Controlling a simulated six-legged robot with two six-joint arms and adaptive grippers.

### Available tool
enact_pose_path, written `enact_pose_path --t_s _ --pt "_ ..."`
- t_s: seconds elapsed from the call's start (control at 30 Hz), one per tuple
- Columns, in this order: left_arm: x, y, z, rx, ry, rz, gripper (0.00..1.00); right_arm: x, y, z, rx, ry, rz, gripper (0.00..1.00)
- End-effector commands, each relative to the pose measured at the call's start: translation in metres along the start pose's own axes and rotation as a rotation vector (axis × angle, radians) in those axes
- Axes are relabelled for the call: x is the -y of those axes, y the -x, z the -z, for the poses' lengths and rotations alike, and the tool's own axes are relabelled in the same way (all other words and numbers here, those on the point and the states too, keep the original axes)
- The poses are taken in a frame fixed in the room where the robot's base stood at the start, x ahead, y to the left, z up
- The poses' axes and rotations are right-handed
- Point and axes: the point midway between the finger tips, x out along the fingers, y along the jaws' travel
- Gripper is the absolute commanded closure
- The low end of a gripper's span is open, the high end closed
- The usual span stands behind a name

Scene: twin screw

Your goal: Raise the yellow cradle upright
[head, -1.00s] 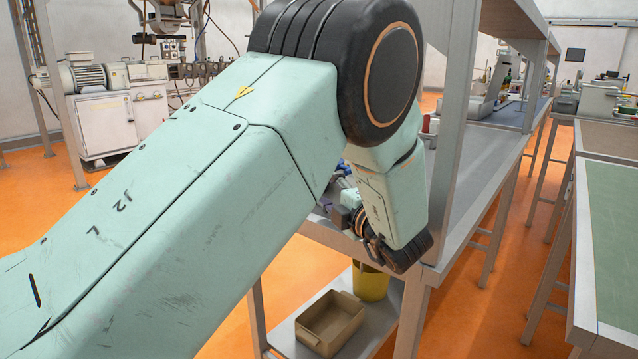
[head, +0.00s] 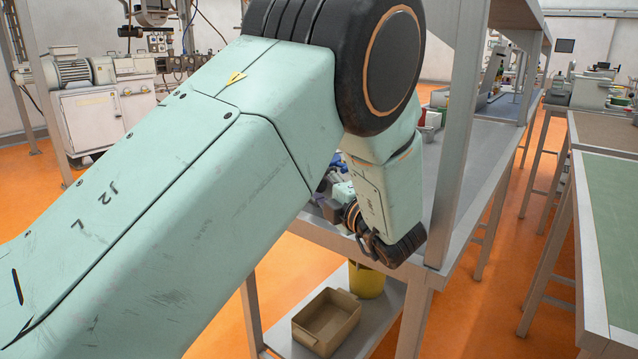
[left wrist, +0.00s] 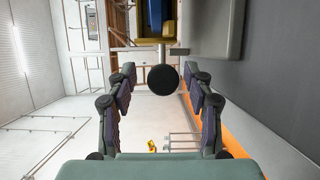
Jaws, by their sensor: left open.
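In the left wrist view a yellow part (left wrist: 171,33), likely the cradle, shows at the top edge with a dark blue piece (left wrist: 157,18) in front of it. A short grey rod runs from it to a round black knob (left wrist: 163,79). My left gripper (left wrist: 161,84) is open, its fingers on either side of the knob in the picture; contact cannot be told. In the head view my left arm crosses the picture and hides most of the work area, and the cradle cannot be made out there. My right gripper is not in view.
The grey workbench (head: 477,168) and its upright post stand just beyond my left arm. A tan box (head: 325,322) and a yellow bin (head: 367,281) sit on its lower shelf. A green-topped table (head: 617,210) stands at right. Orange floor is open between them.

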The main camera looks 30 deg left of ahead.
Motion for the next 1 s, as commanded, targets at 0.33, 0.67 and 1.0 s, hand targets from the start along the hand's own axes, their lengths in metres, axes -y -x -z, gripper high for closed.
enact_pose_path --t_s 0.33,0.67,1.0 --pt "0.0003 0.0001 -0.0001 0.000 0.000 0.000 0.74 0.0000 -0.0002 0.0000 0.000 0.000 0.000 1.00" --pt "0.0003 -0.0020 0.0002 -0.002 0.000 0.001 1.00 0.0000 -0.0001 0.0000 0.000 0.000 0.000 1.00" --pt "-0.0001 -0.0024 0.0003 -0.002 0.001 0.000 1.00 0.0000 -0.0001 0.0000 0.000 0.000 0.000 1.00"
